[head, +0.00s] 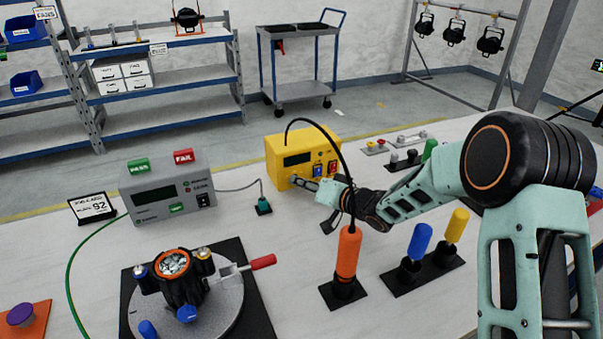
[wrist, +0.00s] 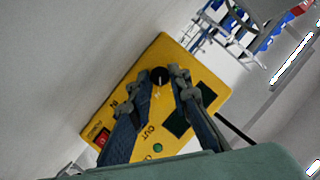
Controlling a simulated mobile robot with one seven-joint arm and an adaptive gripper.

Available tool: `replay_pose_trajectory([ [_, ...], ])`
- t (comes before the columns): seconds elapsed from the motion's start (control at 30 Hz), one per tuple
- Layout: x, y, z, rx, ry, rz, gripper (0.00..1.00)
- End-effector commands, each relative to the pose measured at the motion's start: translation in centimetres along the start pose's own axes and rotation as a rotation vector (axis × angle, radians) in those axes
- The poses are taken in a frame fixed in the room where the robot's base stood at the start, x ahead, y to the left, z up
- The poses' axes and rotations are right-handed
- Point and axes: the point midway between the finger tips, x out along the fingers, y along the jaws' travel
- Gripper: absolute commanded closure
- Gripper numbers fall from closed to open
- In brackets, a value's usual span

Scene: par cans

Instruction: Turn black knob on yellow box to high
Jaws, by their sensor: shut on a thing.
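The yellow box (head: 283,147) stands on the table in the middle of the head view, with a dark display, a blue switch and a red switch on its front. My gripper (head: 297,181) reaches its lower front from the right. In the wrist view, the yellow box (wrist: 176,56) appears tilted, and its round black knob (wrist: 158,76) sits between the fingertips of my gripper (wrist: 161,78). The fingers are shut on the knob from both sides. In the head view the fingers hide the knob. I cannot read which mark it points to.
An orange-handled tool (head: 348,252) with a black cable stands in front of the box, close to my arm. Blue (head: 420,240) and yellow (head: 457,224) handles stand to its right. A grey meter (head: 168,196) is at left, and a black clamp device (head: 180,285) at front left.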

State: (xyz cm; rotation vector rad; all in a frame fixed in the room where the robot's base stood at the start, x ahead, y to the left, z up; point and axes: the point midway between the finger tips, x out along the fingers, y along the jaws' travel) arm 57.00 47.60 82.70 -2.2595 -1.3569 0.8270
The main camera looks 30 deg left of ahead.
Motion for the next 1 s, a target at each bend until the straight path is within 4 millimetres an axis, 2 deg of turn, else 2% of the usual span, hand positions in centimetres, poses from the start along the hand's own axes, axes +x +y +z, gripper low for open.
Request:
replay_pose_trajectory([
  [0.3,-0.05,0.08,-0.09,0.09,0.005,-0.038,1.0],
  [0.77,0.03,0.09,0.07,0.102,0.005,-0.045,1.0],
  [0.8,0.03,0.1,0.08,0.102,0.005,-0.045,0.8],
  [0.93,0.03,0.1,0.07,0.102,0.005,-0.045,0.66],
  [1.0,0.03,0.1,0.06,0.101,0.005,-0.045,0.65],
])
